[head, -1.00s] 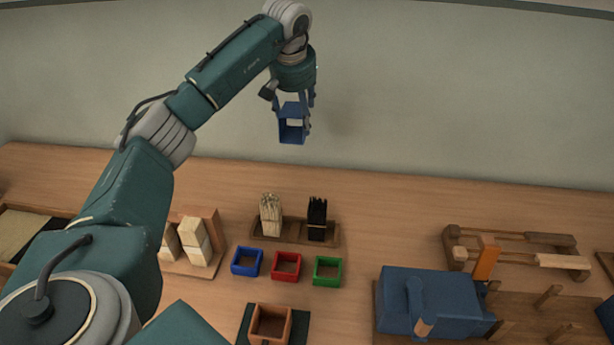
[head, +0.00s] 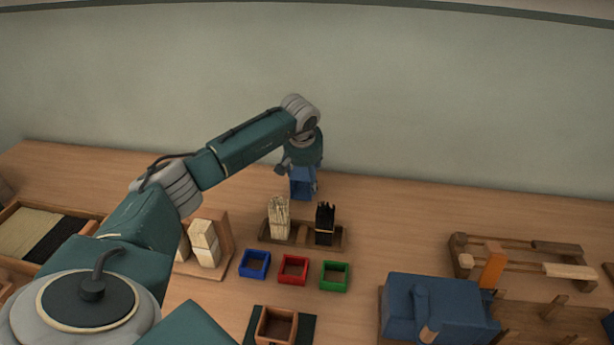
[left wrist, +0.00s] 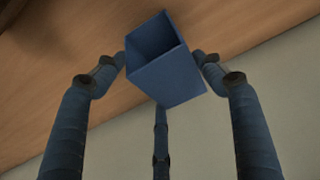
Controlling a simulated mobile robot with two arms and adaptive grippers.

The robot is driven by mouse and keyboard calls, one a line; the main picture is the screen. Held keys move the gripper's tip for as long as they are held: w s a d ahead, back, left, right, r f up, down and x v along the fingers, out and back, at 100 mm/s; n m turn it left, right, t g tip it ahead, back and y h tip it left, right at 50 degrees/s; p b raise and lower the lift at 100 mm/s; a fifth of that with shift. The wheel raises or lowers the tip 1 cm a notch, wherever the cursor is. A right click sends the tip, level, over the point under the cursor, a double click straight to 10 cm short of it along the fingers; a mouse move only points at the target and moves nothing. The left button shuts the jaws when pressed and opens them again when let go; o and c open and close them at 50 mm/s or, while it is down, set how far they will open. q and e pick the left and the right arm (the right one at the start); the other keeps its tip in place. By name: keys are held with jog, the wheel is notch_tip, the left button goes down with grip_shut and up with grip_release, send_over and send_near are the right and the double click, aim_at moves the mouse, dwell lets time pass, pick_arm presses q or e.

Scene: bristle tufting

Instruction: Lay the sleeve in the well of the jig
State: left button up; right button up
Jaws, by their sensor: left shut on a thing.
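A blue square sleeve (head: 301,189), a hollow open-ended tube, is held by my left gripper (head: 302,177) behind the bristle bundles in the head view. In the left wrist view the fingers (left wrist: 163,70) close on the sleeve (left wrist: 170,78) from its sides, and its open end shows. Its height over the table is hard to tell. A brown wooden square holder with a hollow, which looks like the jig (head: 262,325), sits on a dark green mat at the front, well away from the sleeve. My right gripper is not in view.
Blue (head: 243,263), red (head: 282,270) and green (head: 323,275) square frames stand in a row before a wooden rack (head: 302,236) with pale (head: 279,218) and black (head: 325,222) bristle bundles. A blue machine (head: 440,305) and wooden rack (head: 520,262) stand right. The back right tabletop is clear.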

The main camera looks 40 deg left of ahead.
pick_arm(q)
jog(key=shift+f, duration=0.55)
jog(key=shift+f, duration=0.15)
jog(key=o, duration=0.9)
jog(key=shift+c, duration=0.2)
